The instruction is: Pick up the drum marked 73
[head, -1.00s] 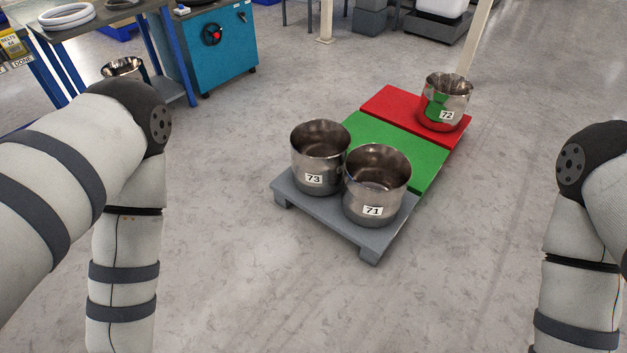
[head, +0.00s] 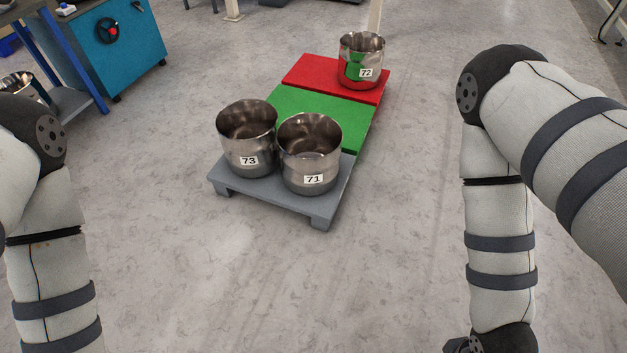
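The drum marked 73 (head: 247,143) is an open-topped steel drum. It stands upright on the left part of a low grey platform (head: 270,199) on the floor. The drum marked 71 (head: 310,157) stands on the same platform, close beside it on the right. The drum marked 72 (head: 361,62) stands on the red panel (head: 308,70) at the far end. My two arms show at the left and right edges, well apart from the drums. Neither gripper's fingers show in the head view.
A green panel (head: 337,124) lies between the grey platform and the red panel. A teal cabinet (head: 120,50) and a blue-legged table stand at the upper left, with another steel drum (head: 22,86) near the left edge. The floor in front of the platform is clear.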

